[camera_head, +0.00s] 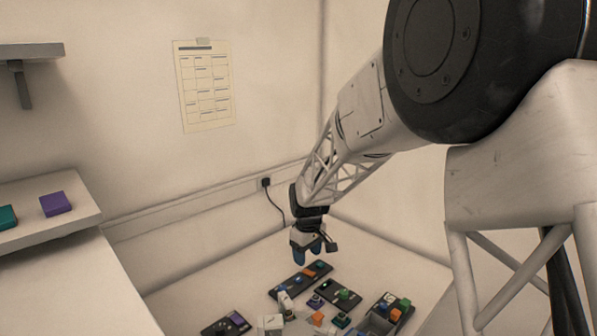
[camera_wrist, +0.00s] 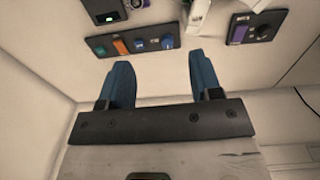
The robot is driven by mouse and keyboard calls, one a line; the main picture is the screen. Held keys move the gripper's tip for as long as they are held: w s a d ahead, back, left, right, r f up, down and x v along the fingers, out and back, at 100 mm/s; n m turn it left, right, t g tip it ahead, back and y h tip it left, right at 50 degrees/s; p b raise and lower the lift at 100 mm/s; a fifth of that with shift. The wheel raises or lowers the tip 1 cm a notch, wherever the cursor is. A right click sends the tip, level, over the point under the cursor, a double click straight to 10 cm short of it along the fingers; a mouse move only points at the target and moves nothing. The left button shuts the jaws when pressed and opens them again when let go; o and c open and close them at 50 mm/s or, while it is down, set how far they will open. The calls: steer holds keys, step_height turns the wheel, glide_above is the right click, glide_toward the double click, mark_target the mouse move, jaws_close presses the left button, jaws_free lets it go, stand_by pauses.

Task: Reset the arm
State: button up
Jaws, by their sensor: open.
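My gripper (camera_head: 313,250) hangs at the end of my outstretched arm, pointing down near the back of the table, above its surface. In the wrist view my gripper (camera_wrist: 160,85) shows two blue fingers spread apart with nothing between them.
Several dark control panels stand on the table (camera_head: 220,288), among them a long one (camera_head: 287,283) near the gripper and one with a purple block (camera_head: 237,321). A shelf (camera_head: 60,231) holds a purple block (camera_head: 55,203) at left. Walls enclose the back.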

steer(key=s+d+r+m, duration=0.2)
steer(key=s+d+r, duration=0.25)
steer(key=s, duration=0.55)
steer(key=s+d+r+m+t, duration=0.15)
steer(key=s+d+r, duration=0.3)
steer(key=s, duration=0.45)
steer(key=s+d+r+m, duration=0.3)
steer(key=s+d+r, duration=0.15)
steer(key=s, duration=0.55)
steer(key=s+d+m, duration=0.2)
steer(key=s, duration=1.1)
steer(key=shift+s+d+f+m, duration=0.2)
steer(key=shift+d+f+m, duration=0.05)
steer(key=shift+f+m, duration=0.1)
steer(key=shift+w+t, duration=0.2)
steer(key=shift+t, duration=0.05)
